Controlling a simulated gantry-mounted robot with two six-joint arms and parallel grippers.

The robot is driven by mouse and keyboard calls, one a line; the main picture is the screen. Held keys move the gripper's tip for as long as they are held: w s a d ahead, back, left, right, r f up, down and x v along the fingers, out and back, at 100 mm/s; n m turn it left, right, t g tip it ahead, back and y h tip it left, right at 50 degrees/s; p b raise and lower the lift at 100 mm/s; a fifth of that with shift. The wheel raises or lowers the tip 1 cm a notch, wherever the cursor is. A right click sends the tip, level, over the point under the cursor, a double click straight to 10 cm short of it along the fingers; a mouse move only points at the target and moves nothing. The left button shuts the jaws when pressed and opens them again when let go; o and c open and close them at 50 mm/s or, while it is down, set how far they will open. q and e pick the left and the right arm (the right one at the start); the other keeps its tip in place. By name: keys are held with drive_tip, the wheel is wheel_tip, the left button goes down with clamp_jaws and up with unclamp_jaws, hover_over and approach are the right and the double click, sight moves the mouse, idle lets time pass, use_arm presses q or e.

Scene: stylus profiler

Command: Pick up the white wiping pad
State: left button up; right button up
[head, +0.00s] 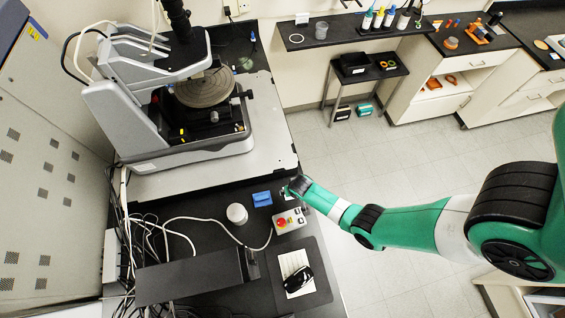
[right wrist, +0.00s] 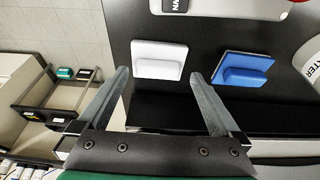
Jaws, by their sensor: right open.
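The white wiping pad (right wrist: 160,60) lies flat on the black table in the right wrist view, with a raised grip block on its top. In the head view it is mostly hidden beneath my right gripper (head: 292,187). In the right wrist view my right gripper (right wrist: 157,76) is open and empty, its fingertips on either side of the pad's near part in the picture. I cannot tell how high the fingers are above the table. My left gripper is in neither view.
A similar blue pad (right wrist: 243,70) lies just right of the white one. A white container (head: 237,213) and a control box with a red button (head: 288,221) stand close by. The silver profiler (head: 150,110) stands behind. The table's right edge is near.

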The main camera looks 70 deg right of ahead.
drive_tip(key=shift+d+f+b, duration=0.2)
drive_tip(key=shift+f, duration=0.25)
drive_tip(key=shift+d+f+b, duration=0.15)
drive_tip(key=shift+d+f, duration=0.05)
drive_tip(key=shift+f, duration=0.25)
drive_tip(key=shift+r, duration=0.1)
drive_tip(key=c, duration=1.4)
drive_tip(key=shift+r, duration=0.15)
